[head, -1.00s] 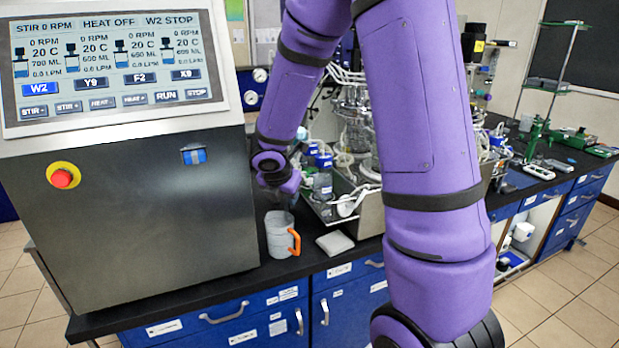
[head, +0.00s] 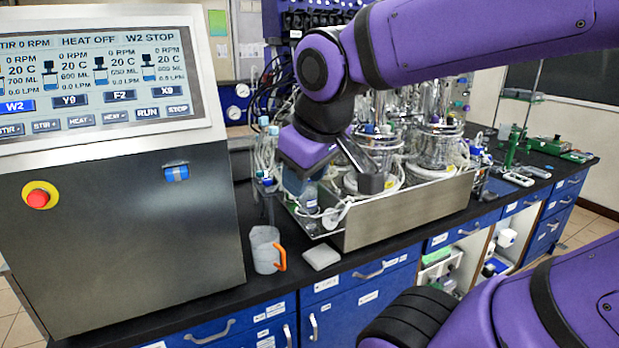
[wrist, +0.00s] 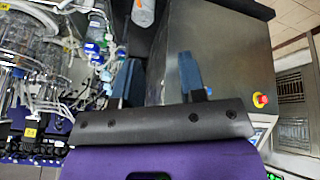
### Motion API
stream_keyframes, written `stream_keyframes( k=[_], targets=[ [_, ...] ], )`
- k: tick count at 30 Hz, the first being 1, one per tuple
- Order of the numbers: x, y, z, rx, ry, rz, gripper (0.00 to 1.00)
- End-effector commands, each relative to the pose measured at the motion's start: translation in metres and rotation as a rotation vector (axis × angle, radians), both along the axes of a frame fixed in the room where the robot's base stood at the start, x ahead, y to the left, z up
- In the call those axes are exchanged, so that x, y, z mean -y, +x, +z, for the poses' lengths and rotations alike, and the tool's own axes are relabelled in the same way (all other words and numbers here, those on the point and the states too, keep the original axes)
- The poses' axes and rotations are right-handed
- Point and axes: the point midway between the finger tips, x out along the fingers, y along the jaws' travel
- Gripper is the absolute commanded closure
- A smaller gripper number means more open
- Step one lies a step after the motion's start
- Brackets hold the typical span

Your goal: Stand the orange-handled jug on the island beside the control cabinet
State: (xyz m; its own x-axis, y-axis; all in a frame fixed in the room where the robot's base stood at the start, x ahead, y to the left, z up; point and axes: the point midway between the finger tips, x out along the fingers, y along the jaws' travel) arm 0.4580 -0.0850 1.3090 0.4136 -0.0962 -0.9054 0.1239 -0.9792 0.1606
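The orange-handled jug (head: 264,248) stands upright on the black top of the island (head: 330,283), just right of the control cabinet (head: 125,240). Its body is pale grey and its orange handle faces right. In the wrist view, the jug (wrist: 144,12) is partly cut off at the top edge, beyond the fingertips. My gripper (wrist: 157,72) is open, with its two blue fingers apart and nothing between them. In the head view my purple hand is above and behind the jug, apart from it, and its fingers are hard to make out there.
A flat grey block (head: 320,257) lies right of the jug. A metal tray (head: 410,215) of glass vessels, tubing and bottles stands close behind and right. The cabinet's tall side bounds the left. Green stands (head: 515,150) are at the far right.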

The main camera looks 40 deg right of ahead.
Motion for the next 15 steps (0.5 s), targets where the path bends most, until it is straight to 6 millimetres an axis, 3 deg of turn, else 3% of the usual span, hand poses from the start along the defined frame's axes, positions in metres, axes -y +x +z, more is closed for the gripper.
stream_keyframes(
  k=[6,15],
  targets=[
    [-0.015,-0.027,0.007,0.04,0.151,-0.11,0.62],
    [-0.017,-0.029,0.008,0.042,0.17,-0.124,0.62]
  ],
)
